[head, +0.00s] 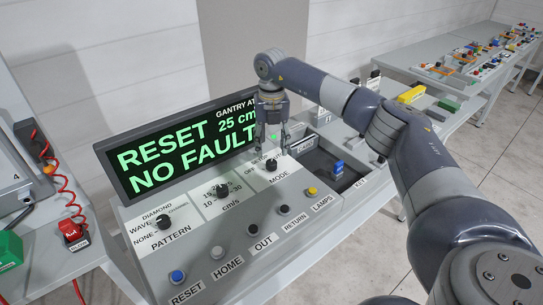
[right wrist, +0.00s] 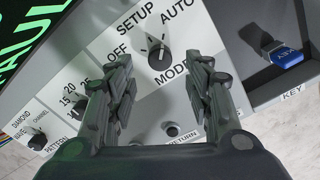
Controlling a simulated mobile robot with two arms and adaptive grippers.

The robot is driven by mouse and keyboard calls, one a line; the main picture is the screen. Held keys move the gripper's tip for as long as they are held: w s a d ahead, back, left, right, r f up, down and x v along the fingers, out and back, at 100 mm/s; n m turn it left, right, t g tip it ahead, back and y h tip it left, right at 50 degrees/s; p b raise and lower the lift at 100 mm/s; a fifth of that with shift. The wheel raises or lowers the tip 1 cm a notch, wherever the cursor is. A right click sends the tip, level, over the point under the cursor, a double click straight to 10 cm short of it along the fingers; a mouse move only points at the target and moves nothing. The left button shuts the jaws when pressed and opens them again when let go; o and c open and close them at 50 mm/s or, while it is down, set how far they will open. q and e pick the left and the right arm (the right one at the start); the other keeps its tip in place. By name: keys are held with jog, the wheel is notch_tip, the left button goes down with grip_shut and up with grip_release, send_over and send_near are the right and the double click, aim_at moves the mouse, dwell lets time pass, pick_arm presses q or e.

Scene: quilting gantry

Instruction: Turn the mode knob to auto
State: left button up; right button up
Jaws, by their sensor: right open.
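The black mode knob (head: 271,165) is on the sloped panel below the display's right end. In the right wrist view the knob (right wrist: 159,54) has OFF at its left, SETUP above and AUTO at its upper right. Its pale mark seems to point up toward SETUP, but it is too small to be sure. My right gripper (head: 272,150) hangs over the knob from above. In the right wrist view its fingers (right wrist: 163,75) are spread, with the knob showing beyond the gap, not gripped. My left gripper is out of view.
The pattern knob (head: 163,222) and speed knob (head: 222,191) are left of the mode knob. Push buttons line the panel's front, including a blue one (head: 177,276). The display (head: 185,150) rises close behind. A key recess with a blue key (head: 337,168) is at right.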

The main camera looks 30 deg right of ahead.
aim_at(272, 162)
notch_tip(272, 162, up, 6)
jog(key=shift+r, duration=0.2)
dwell(0.5)
